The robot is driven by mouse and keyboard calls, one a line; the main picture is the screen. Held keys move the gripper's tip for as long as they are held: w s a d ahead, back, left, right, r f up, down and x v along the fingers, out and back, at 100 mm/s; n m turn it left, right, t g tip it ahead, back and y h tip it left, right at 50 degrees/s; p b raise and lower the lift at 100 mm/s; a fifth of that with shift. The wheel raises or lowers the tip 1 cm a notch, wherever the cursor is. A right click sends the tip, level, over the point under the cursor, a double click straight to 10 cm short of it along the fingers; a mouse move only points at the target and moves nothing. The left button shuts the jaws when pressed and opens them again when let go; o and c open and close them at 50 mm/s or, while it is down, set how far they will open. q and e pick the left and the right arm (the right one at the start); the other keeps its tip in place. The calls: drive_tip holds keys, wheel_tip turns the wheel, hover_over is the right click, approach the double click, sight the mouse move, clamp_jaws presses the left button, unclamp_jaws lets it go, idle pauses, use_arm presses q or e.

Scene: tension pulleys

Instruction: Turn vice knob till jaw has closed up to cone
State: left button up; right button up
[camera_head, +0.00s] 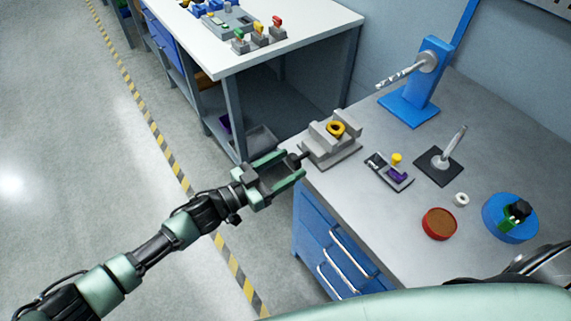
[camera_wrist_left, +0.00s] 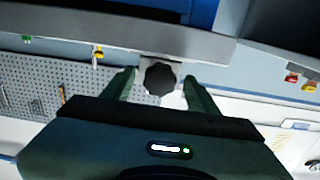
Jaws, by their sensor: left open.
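The grey vice (camera_head: 325,152) sits at the near left corner of the grey workbench. A yellow round piece with a dark centre, apparently the cone (camera_head: 336,128), is between its jaws; whether a jaw touches it I cannot tell. The dark vice knob (camera_head: 293,160) sticks out from the vice's left side. My left gripper (camera_head: 295,164) is open, with its fingers on either side of the knob. In the left wrist view the lobed black knob (camera_wrist_left: 159,78) is between the fingertips, with a gap visible on each side. My right gripper does not show.
Open floor (camera_head: 80,130) lies left.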

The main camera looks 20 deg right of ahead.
use_arm(q)
drive_tip(key=c, duration=1)
clamp_jaws()
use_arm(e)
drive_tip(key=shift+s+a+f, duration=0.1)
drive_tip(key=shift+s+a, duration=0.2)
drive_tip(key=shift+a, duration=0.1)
use_arm(q)
drive_tip(key=shift+m, duration=0.3)
